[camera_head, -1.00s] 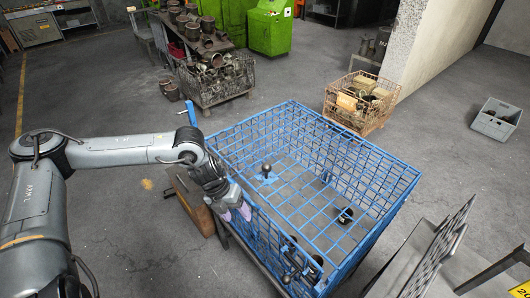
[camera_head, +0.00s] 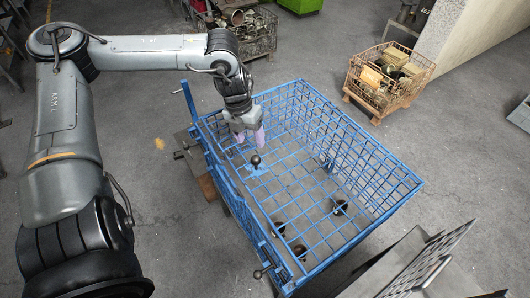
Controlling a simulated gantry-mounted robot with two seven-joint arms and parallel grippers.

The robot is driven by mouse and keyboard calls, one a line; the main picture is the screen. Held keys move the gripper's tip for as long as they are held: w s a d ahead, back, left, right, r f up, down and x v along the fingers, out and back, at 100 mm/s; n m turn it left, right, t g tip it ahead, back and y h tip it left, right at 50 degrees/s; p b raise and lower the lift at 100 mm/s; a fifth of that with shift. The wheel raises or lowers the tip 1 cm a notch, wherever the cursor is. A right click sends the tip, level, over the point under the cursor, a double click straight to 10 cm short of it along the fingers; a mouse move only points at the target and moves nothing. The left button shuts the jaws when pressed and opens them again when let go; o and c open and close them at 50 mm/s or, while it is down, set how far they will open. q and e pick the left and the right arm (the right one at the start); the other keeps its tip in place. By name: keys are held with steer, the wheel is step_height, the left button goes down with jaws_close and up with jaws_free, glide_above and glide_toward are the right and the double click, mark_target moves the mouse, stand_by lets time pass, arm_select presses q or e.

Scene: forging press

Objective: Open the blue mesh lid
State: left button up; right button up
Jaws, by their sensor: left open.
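The blue mesh lid (camera_head: 290,178) appears to lie flat and closed over the blue wire cage (camera_head: 385,205). A dark ball knob (camera_head: 255,160) stands on a small blue plate near the lid's left part. My left gripper (camera_head: 250,139) has pink fingertips pointing down and is open. In the picture its fingertips are just above and behind the knob; I cannot tell the height gap. Nothing shows between the fingers. My right gripper is not in view.
Several dark round parts (camera_head: 340,207) show through the mesh inside the cage. A blue upright lever (camera_head: 189,103) rises at the cage's left corner. A rusty wire crate (camera_head: 385,85) stands behind right, and a grey slotted panel (camera_head: 425,265) front right. Grey floor is clear to the left.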

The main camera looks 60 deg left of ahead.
mark_target(254, 157)
arm_select(q)
steer(key=f, duration=0.3)
steer(key=d+f+b, duration=0.1)
steer(key=f, duration=0.5)
steer(key=shift+w+d+b, duration=0.15)
steer(key=shift+w+b, duration=0.05)
steer(key=shift+b, duration=0.1)
steer(key=shift+w+d+f, duration=0.1)
steer(key=shift+d+f, duration=0.1)
steer(key=shift+f, duration=0.5)
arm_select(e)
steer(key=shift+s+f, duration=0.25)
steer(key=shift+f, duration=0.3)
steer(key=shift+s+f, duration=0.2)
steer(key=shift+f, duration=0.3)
arm_select(q)
steer(key=shift+c, duration=0.3)
jaws_close()
